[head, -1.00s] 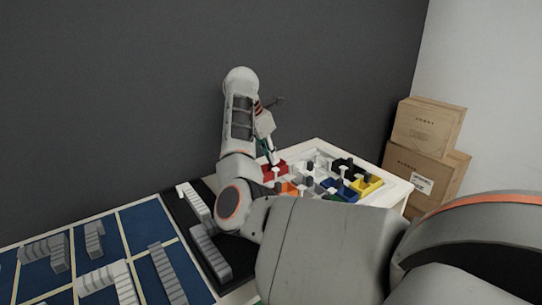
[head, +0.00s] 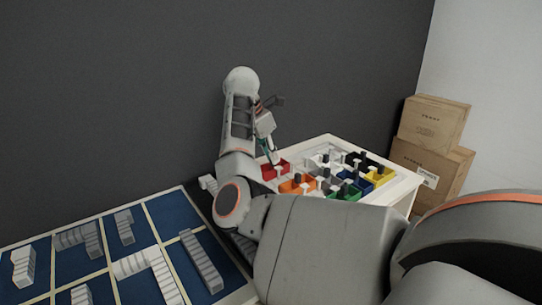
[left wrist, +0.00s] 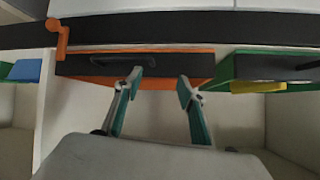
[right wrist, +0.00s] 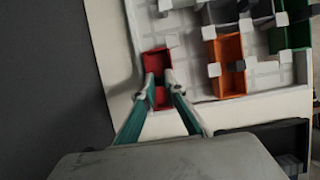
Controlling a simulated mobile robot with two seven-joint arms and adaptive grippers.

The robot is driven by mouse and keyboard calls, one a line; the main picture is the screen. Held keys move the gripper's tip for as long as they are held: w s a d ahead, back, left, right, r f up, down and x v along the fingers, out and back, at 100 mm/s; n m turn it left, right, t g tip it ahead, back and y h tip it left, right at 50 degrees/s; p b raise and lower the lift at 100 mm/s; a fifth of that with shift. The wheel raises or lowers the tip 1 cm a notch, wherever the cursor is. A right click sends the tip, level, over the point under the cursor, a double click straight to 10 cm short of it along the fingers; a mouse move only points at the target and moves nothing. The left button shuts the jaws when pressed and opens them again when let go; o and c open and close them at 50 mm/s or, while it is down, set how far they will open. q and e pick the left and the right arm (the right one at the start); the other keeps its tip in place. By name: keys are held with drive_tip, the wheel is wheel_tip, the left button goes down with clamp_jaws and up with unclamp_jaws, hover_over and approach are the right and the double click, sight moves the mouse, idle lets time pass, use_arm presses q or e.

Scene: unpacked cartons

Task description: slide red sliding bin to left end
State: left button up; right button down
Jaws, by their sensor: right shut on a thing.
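The red sliding bin (head: 277,172) sits in the white puzzle tray (head: 408,181), near the tray's left edge in the head view. In the right wrist view the red bin (right wrist: 156,60) is upright beside the tray's left wall. My right gripper (head: 269,160) reaches down to it. In the right wrist view its fingertips (right wrist: 159,80) are together on the bin, hiding its middle. My left gripper (left wrist: 162,78) shows only in the left wrist view. It is open and empty, in front of an orange-framed dark drawer (left wrist: 135,63) with a handle.
An orange bin (right wrist: 226,66) stands right of the red one, with a gap between. Several blue, green, yellow, black and white bins fill the tray's right. A blue tray (head: 165,220) with grey blocks lies at front left. Cartons (head: 430,150) are stacked back right.

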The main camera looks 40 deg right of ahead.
drive_tip(key=shift+a, duration=0.15)
drive_tip(key=c, duration=2.4)
unclamp_jaws()
drive_tip(key=o, duration=0.3)
drive_tip(key=shift+a, duration=0.15)
drive_tip(key=v, duration=1.2)
drive_tip(key=shift+w, duration=0.1)
